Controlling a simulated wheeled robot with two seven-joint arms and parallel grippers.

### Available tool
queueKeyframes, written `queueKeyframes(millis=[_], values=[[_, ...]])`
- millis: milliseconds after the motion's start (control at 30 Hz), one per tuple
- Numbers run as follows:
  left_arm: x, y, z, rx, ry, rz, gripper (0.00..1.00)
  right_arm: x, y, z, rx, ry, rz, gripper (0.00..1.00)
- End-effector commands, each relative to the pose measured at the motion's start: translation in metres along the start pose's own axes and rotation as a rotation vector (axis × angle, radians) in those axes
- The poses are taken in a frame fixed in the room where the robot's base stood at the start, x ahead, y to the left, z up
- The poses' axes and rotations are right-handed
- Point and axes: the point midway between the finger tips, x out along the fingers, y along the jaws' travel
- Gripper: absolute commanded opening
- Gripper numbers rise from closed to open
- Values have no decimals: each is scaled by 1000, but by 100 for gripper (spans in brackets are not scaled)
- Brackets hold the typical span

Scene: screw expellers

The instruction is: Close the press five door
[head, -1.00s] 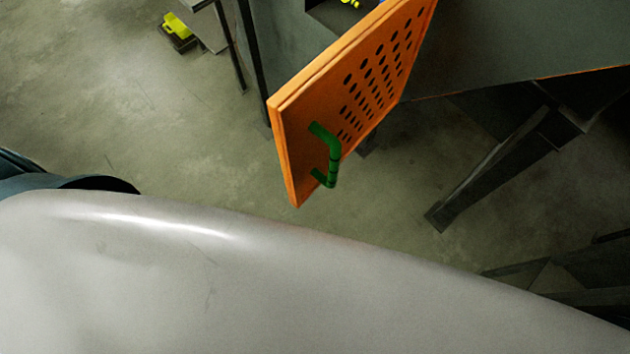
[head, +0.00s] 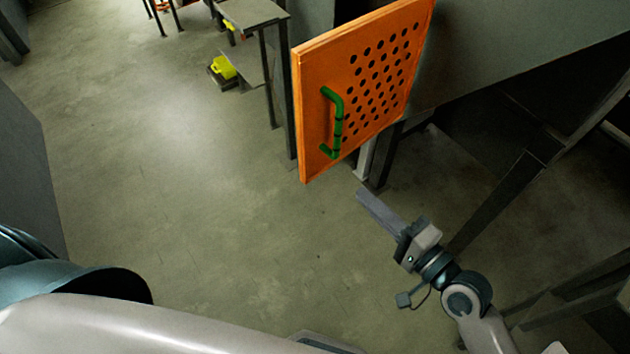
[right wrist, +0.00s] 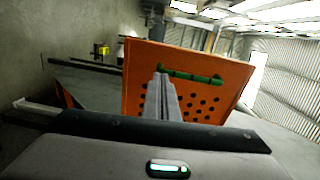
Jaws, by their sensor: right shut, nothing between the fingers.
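The press door is an orange panel (head: 318,106) with rows of round holes and a green bar handle (head: 337,122). In the head view it stands swung out from the grey press body (head: 480,50), open. My right gripper (head: 366,198) is shut and empty, below and to the right of the door's lower edge, apart from it. In the right wrist view the shut fingers (right wrist: 162,80) point toward the orange door (right wrist: 145,75), and their tips overlap the left end of the green handle (right wrist: 190,77). I cannot tell contact from that view. My left gripper is not in view.
Dark slanted press legs (head: 500,200) stand to the right, near my right arm. A small grey table (head: 252,14) stands behind the door, with a yellow object (head: 223,67) low beside it. The concrete floor (head: 200,180) left of the door is clear.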

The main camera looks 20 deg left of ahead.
Motion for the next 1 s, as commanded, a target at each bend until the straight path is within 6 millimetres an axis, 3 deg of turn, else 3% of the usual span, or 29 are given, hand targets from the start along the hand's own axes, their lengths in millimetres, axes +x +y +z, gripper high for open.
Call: queueKeyframes(millis=[67, 167, 633, 767, 1000], values=[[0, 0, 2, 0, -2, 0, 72, -2, -19, 10, 22, -29, -32, 0], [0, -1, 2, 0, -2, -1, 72, -4, -29, 16, 38, -45, -48, 0], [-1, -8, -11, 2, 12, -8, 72, 0, -31, 16, 39, -44, -49, 0], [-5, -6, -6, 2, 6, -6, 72, 9, -32, 16, 39, -43, -49, 0], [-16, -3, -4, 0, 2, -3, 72, 41, -35, 18, 40, -43, -50, 0]])
